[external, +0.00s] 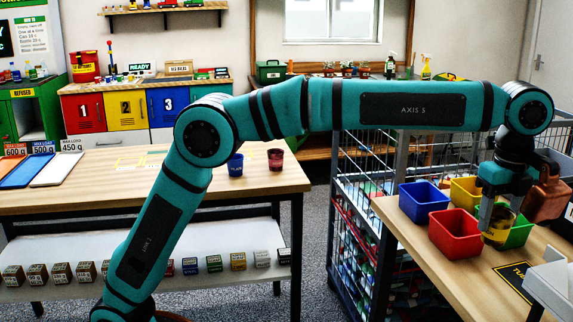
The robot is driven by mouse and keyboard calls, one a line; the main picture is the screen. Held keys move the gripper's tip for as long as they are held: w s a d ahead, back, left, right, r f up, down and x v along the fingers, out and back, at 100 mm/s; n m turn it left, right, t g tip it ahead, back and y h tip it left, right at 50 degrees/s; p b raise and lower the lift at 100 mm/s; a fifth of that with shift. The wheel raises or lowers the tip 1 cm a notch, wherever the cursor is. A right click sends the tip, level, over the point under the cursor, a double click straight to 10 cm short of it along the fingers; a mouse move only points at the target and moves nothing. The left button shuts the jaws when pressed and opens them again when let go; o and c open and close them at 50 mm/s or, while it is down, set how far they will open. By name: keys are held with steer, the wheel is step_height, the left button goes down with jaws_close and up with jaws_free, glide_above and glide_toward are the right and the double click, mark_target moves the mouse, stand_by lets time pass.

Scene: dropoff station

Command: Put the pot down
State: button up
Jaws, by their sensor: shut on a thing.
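My gripper (500,212) is at the right of the external view, pointing down over the right-hand table. It is shut on a small yellowish pot (499,228) with a dark label. The pot is upright or nearly so, in front of the green bin (520,232) and beside the right side of the red bin (455,235). I cannot tell whether its base touches the table or a bin. A grey finger partly hides it.
A blue bin (423,202) and a yellow bin (465,193) stand close by. A black mat with a yellow edge (515,281) lies in front. A blue cup (236,166) and a dark red cup (275,160) stand on the left table.

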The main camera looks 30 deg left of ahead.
step_height(320, 180, down, 10)
steer(key=shift+r, duration=0.15)
stand_by(0.4)
steer(key=o, duration=1)
steer(key=shift+c, duration=0.2)
step_height(320, 180, up, 12)
steer(key=shift+r, duration=0.1)
